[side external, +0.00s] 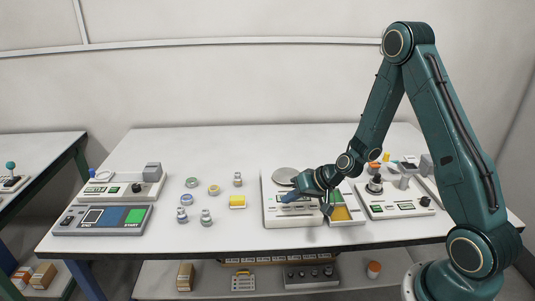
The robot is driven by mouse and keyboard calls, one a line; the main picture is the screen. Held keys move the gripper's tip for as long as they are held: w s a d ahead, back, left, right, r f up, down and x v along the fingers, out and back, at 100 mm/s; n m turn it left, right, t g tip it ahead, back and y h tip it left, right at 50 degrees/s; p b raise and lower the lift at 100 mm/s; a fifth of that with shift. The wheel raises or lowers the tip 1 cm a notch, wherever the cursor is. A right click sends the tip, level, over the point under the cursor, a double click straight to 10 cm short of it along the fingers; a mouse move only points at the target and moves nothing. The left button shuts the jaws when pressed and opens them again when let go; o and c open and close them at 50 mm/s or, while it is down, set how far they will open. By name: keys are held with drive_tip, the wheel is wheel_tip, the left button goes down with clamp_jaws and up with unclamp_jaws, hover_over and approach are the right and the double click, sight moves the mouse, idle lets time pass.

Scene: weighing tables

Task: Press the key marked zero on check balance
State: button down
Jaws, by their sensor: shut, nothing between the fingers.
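A white balance (270,212) with a round grey pan (286,175) stands in the middle of the table, below my arm. Small keys or labels show on its front part, but their markings are too small to read. I cannot tell which key is marked zero. My gripper (290,198) is shut and empty. It is over the balance, in front of the pan, and hides part of the balance's top. I cannot tell whether it touches the balance.
Another white device (395,211) stands farther right. Several small jars and weights and a yellow block (237,202) lie to the left. A grey panel (101,220) and a white device (128,192) stand at far left.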

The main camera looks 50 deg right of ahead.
drive_tip(key=shift+r, duration=2.45)
wheel_tip(320, 180, up, 8)
drive_tip(key=n+g, duration=0.1)
drive_tip(key=n, duration=0.2)
hover_over(290, 209)
drive_tip(key=s+a, duration=0.4)
drive_tip(key=s+a+r+n+g+h, duration=0.1)
drive_tip(key=s+a+r, duration=0.1)
drive_tip(key=s+r, duration=0.4)
drive_tip(key=s+r+h, duration=0.1)
drive_tip(key=s+r, duration=0.2)
drive_tip(key=s, duration=0.4)
drive_tip(key=s+r+g+h, duration=0.1)
drive_tip(key=s+r, duration=0.2)
drive_tip(key=s, duration=0.5)
drive_tip(key=shift+s+a+r+n, duration=0.25)
drive_tip(key=shift+n, duration=0.15)
